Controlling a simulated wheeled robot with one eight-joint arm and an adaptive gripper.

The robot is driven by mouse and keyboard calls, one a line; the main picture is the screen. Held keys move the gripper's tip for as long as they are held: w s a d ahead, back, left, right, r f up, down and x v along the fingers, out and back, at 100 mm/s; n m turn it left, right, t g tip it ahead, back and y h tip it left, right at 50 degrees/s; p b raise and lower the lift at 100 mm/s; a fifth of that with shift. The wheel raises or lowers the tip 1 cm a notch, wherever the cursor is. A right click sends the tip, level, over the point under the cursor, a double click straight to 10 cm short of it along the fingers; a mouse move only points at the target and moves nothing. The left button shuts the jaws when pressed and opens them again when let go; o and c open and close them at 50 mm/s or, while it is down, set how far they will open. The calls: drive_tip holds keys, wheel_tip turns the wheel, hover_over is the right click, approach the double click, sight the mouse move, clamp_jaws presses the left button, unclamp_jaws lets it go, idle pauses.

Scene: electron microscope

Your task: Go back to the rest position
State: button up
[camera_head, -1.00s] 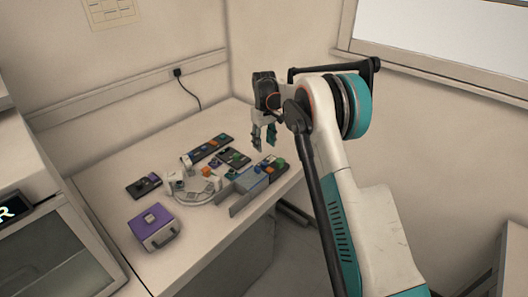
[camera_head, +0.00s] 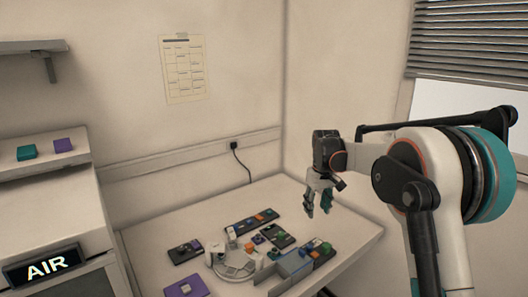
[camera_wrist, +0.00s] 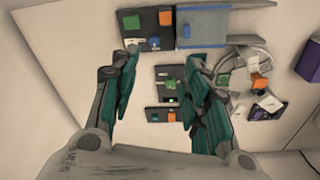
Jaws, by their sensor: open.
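My gripper (camera_head: 318,202) hangs above the right back part of the table in the head view, its fingers pointing down. In the wrist view my gripper (camera_wrist: 160,85) shows two teal fingers spread wide apart with nothing between them touching. It is open and empty. My white and teal arm reaches in from the right side of the head view. The table (camera_head: 345,232) lies below the gripper, and the fingers are clear of its objects.
Dark trays with coloured blocks (camera_head: 250,222), a round white holder (camera_head: 232,266), a grey-blue box (camera_head: 292,264) and a purple box (camera_head: 185,288) stand on the table. A wall cable (camera_head: 242,162) hangs behind.

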drive_tip(key=s+r+m+t, duration=0.1)
drive_tip(key=s+r+t, duration=0.1)
drive_tip(key=s+r, duration=0.65)
drive_tip(key=s+r+m+t, duration=0.1)
drive_tip(key=s+r, duration=0.3)
drive_tip(key=s, duration=0.9)
drive_tip(key=s+f+t, duration=0.1)
drive_tip(key=s+f, duration=0.2)
drive_tip(key=s, duration=0.7)
drive_tip(key=s+f+m+t, duration=0.1)
drive_tip(key=s+f+t, duration=0.1)
drive_tip(key=s, duration=0.8)
drive_tip(key=shift+s+f, duration=0.3)
drive_tip(key=shift+f, duration=0.4)
